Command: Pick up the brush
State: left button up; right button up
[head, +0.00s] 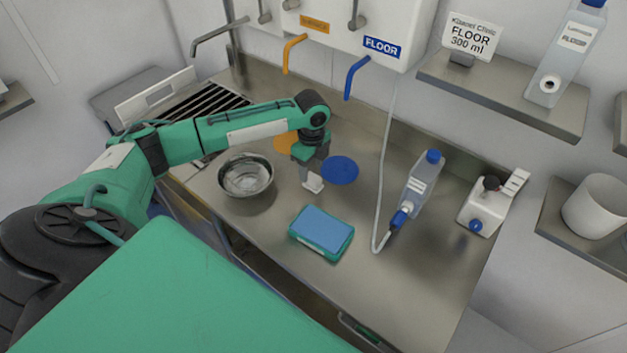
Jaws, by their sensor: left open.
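No bristles show clearly in the head view. A rectangular block with a blue top and teal sides (322,230) lies flat on the steel counter (365,292); it may be the brush, but I cannot tell for sure. My left gripper (313,184) points down over the counter, behind the block and apart from it. It is open, with pale fingertips close to the counter. I see nothing clearly held in it. My right gripper is out of view.
A steel bowl (246,176) stands left of my left gripper. A blue disc (341,170) and an orange disc (286,143) lie near it. A blue-capped bottle (417,184), a hose (383,150) and a white container (484,209) stand right. The front right counter is clear.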

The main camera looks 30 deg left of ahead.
aim_at(313, 177)
pick_arm(q)
jog(key=f+p, duration=0.1)
jog(key=f, duration=0.3)
jog(key=shift+w+d+f+p, duration=0.1)
jog(key=shift+w+p, duration=0.1)
jog(key=shift+p, duration=0.2)
jog(key=shift+f, duration=0.4)
jog(key=shift+c, duration=0.2)
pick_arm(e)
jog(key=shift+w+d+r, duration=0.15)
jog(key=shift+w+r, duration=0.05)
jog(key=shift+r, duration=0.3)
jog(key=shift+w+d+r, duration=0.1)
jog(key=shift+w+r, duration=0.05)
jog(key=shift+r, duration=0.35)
pick_arm(q)
jog(key=c, duration=1)
